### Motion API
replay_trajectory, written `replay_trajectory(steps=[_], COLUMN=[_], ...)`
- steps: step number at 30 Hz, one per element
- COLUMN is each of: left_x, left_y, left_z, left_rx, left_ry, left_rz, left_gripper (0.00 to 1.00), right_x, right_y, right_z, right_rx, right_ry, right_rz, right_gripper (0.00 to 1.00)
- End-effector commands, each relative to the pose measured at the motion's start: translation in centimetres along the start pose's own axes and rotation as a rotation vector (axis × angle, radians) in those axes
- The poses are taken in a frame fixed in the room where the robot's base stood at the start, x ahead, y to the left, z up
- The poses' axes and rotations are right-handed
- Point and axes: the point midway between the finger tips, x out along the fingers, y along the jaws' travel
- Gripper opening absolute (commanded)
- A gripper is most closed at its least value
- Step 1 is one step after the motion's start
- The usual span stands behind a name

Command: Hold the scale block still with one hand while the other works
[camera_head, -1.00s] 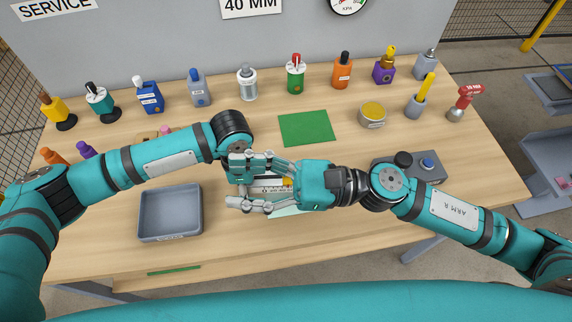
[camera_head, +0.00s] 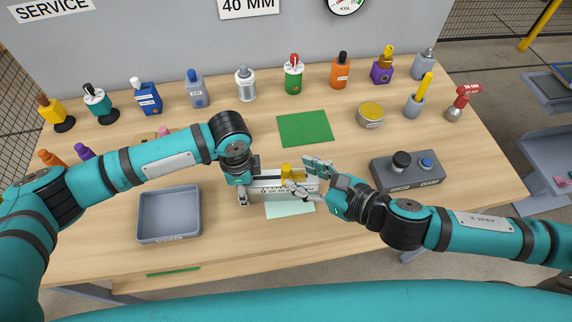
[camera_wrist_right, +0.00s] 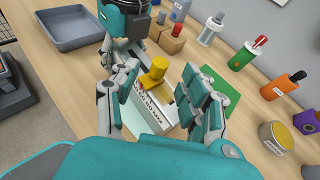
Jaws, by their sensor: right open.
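The scale block (camera_head: 270,189), a long pale block with printed markings, lies near the front middle of the table. A yellow knob (camera_head: 287,171) stands on it. My left gripper (camera_head: 247,186) is at the block's left end, one finger in front and one behind, closed on it; the contact is partly hidden. My right gripper (camera_head: 307,178) is open at the block's right part, just right of the yellow knob. In the right wrist view the block (camera_wrist_right: 155,107) and the knob (camera_wrist_right: 153,74) show between the spread right fingers (camera_wrist_right: 160,92), with nothing gripped.
A pale card (camera_head: 290,209) lies in front of the block. A grey tray (camera_head: 169,233) is at left, a grey button box (camera_head: 408,175) at right. A green mat (camera_head: 305,128) lies behind. Several bottles and tools line the back.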

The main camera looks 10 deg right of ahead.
Motion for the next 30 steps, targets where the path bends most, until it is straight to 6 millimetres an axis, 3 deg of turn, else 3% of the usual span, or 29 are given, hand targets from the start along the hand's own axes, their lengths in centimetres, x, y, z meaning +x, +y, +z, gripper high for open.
replay_trajectory(steps=[3,9,21,30], left_x=[0.0,0.0,0.0,0.0], left_y=[0.0,0.0,0.0,0.0], left_z=[0.0,0.0,0.0,0.0], left_rx=[-0.001,-0.001,0.0,0.0], left_ry=[0.0,0.0,0.0,0.0], left_rz=[-0.001,-0.001,-0.001,-0.001], left_gripper=[0.05,0.05,0.05,0.05], right_x=[2.4,4.9,5.7,5.7], right_y=[0.0,0.0,0.0,0.0], right_z=[0.1,0.1,0.1,0.1], right_rx=[0.001,0.0,0.0,0.0], right_ry=[-0.004,-0.002,-0.002,-0.002], right_rz=[0.0,0.001,0.001,0.001], right_gripper=[0.45,0.45,0.45,0.06])
